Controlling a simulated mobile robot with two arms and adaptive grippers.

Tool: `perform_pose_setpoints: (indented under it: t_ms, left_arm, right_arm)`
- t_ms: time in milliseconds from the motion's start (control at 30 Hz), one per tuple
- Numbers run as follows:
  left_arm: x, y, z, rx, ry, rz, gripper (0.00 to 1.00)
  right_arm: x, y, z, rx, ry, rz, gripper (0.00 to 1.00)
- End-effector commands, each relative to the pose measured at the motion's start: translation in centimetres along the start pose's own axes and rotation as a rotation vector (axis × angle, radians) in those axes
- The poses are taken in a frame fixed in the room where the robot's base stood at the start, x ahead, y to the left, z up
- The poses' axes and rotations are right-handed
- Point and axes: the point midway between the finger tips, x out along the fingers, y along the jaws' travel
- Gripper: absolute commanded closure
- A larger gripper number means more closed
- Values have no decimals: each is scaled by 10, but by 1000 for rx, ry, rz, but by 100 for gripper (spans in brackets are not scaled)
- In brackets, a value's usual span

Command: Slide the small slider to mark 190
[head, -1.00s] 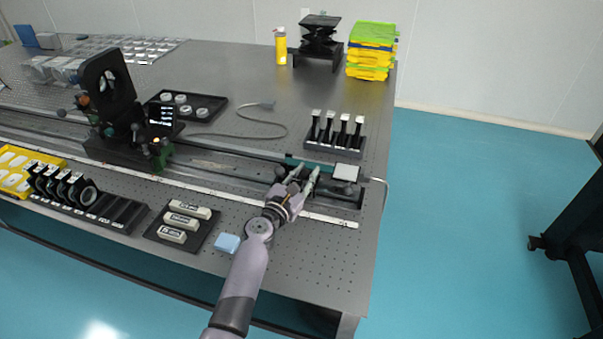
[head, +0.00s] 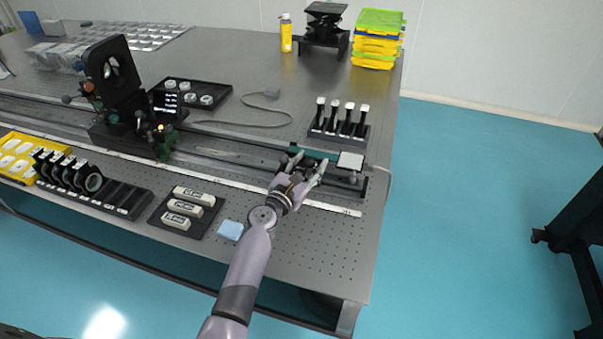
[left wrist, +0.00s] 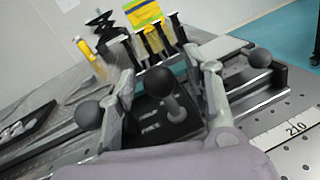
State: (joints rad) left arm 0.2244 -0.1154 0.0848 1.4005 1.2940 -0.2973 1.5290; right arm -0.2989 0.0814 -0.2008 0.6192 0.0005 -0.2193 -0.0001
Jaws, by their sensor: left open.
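The small slider is a dark block (left wrist: 165,118) with a round black knob on a grey post (left wrist: 162,82), on the rail near the table's right end. My left gripper reaches over the rail in the head view (head: 306,164). In the left wrist view its fingers (left wrist: 166,78) are open, one on each side of the knob, with gaps visible. In the head view the gripper largely hides this slider. A white scale strip (head: 330,208) runs along the rail's front; the wrist view shows its mark 210 (left wrist: 296,128), right of the slider. Mark 190 cannot be read. My right gripper is out of view.
A white plate (head: 351,160) sits at the rail's right end. A rack of black posts (head: 340,130) stands behind. The large dark mount (head: 112,75) is on the rail to the left. A tray of labelled blocks (head: 187,215) and a blue block (head: 230,230) lie in front.

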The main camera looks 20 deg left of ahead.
Motion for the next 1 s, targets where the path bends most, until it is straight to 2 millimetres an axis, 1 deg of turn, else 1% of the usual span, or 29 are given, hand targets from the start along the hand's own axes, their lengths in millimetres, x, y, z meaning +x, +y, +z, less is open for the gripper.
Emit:
perform_pose_setpoints:
  t_ms: [167,400,500,600,700,1000]
  left_arm:
    - [-28,0,-2,-1,3,0,54]
    - [-79,0,-2,-1,3,0,54]
    - [-96,0,-2,-1,3,-1,54]
    - [-107,0,-1,-2,2,-1,54]
    - [-113,-1,-1,-2,2,-1,54]
    - [-115,0,0,-2,1,-1,54]
  right_arm:
    - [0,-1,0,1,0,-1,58]
    - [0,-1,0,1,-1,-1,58]
    - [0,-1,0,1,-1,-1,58]
    - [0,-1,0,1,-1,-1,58]
    - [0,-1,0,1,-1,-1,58]
    - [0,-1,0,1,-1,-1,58]
